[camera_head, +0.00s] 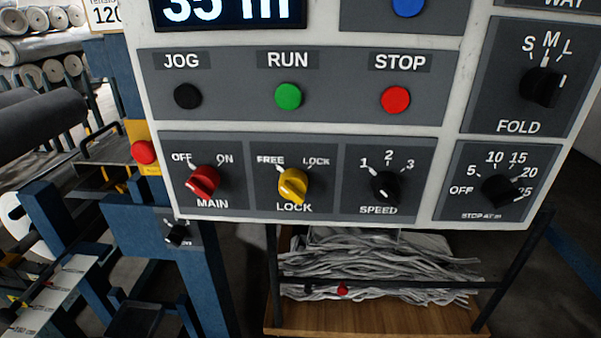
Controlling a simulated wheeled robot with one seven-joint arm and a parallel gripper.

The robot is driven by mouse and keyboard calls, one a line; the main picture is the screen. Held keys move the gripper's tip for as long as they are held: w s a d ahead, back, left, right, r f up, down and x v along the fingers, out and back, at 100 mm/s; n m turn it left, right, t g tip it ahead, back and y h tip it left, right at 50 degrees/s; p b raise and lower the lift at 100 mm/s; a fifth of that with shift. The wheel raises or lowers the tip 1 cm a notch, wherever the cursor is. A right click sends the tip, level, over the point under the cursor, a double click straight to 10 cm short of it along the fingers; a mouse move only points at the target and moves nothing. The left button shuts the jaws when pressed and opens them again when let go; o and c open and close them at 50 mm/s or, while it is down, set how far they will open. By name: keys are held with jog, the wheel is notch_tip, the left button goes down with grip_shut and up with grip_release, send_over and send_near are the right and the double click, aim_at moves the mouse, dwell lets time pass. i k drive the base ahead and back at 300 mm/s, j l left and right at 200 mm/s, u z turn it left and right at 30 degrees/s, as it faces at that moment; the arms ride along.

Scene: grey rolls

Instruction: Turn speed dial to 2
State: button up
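The speed dial (385,187) is a black rotary knob on a dark grey panel section, labelled SPEED below. The marks 1, 2 and 3 run in an arc above it, with 2 at the top middle. The knob is dark and small, so I cannot clearly tell which mark it points to. My gripper is not in view, and nothing touches the dial.
The yellow LOCK knob (293,185) is left of the dial, and the black STOP AT knob (501,190) is to its right. The red STOP button (396,100) is above. A wooden shelf (380,319) with grey cloth lies below the panel.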

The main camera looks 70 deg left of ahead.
aim_at(385, 187)
jog(key=u, duration=1.55)
